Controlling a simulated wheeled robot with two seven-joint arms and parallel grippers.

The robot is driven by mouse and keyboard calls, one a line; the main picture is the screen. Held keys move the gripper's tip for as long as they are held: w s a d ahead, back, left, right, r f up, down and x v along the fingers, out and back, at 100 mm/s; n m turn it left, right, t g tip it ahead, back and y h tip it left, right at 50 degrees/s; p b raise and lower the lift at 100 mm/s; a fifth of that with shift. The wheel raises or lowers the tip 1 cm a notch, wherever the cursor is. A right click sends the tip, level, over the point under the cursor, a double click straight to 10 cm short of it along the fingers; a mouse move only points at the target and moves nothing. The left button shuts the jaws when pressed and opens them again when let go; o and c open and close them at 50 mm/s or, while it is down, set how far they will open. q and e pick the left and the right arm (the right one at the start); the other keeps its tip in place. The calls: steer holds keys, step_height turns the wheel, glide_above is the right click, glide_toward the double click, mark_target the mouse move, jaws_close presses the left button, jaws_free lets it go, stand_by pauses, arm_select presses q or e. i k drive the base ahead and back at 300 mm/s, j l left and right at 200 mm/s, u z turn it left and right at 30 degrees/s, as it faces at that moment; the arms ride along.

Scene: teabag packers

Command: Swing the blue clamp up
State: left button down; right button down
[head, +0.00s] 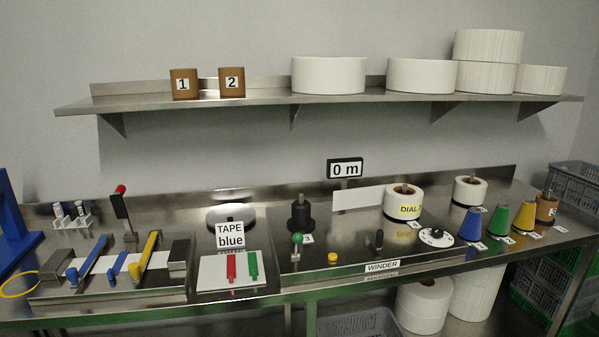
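The blue clamp (94,256) is a long bar on the metal splicing fixture at the left of the bench. It lies low, slanting from front left to back right across a pale strip (122,263). A blue knob (72,275) is at its front end. Neither of my grippers is in the head view, and nothing is touching the blue clamp.
A red-handled black tool (121,206) stands upright behind the fixture, between the clamps. A white rack (72,216) is behind left. A blue frame (12,225) and yellow ring (19,285) are at far left.

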mark_target(76, 277)
steer(key=u, duration=1.3)
